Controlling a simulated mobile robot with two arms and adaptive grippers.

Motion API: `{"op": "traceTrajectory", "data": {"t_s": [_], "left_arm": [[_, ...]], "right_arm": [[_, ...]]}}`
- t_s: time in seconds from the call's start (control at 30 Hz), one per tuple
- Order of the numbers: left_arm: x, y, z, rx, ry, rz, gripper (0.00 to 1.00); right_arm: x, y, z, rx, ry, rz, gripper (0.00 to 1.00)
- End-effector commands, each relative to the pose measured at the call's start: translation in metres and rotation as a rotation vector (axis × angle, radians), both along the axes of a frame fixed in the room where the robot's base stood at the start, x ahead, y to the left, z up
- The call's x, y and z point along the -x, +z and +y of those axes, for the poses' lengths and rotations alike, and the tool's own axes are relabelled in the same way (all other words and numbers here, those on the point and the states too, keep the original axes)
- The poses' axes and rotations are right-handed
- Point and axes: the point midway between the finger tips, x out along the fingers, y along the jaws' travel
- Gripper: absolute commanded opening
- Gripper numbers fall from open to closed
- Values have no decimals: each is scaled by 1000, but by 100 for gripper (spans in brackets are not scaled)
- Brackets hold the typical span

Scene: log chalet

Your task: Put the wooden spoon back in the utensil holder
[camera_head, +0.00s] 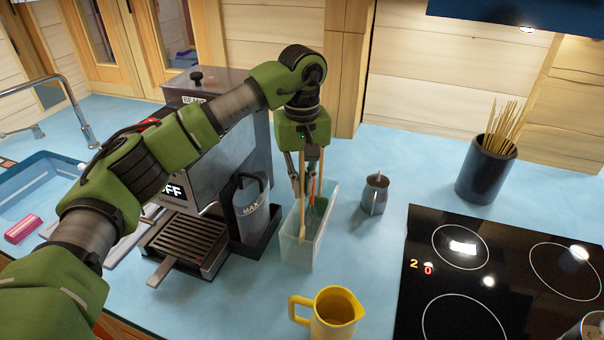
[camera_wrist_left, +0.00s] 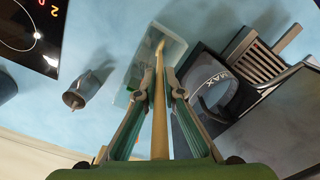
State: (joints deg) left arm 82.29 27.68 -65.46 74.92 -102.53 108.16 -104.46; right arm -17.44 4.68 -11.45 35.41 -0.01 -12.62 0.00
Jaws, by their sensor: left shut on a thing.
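My left gripper (camera_head: 302,186) points down over the utensil holder (camera_head: 298,252), a narrow translucent box on the blue counter. Its fingers are shut on the wooden spoon (camera_head: 303,218), a long pale stick. In the left wrist view the spoon (camera_wrist_left: 160,112) runs between the two fingers (camera_wrist_left: 160,95), and its far end overlaps the holder (camera_wrist_left: 138,75). The spoon's lower end overlaps the holder's opening in the head view; I cannot tell how deep it reaches. A dark green utensil (camera_head: 320,205) shows at the holder's back right. My right gripper is not in view.
A coffee machine (camera_head: 225,110) with a drip tray (camera_head: 185,243) stands close left of the holder. A metal pitcher (camera_head: 375,195) is to its right, a yellow mug (camera_head: 334,312) in front. A dark pot of sticks (camera_head: 486,172) and a black hob (camera_head: 480,285) are farther right.

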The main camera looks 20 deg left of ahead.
Motion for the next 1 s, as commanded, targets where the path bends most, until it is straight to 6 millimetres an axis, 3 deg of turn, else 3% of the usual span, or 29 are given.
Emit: {"op": "traceTrajectory", "data": {"t_s": [0.43,0.8,1.0], "left_arm": [[0,-2,0,1,0,-1,0],[1,-33,0,1,0,1,0],[0,-39,0,1,0,0,0]], "right_arm": [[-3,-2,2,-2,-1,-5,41],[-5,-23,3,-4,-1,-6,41],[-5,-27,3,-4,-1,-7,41]]}}
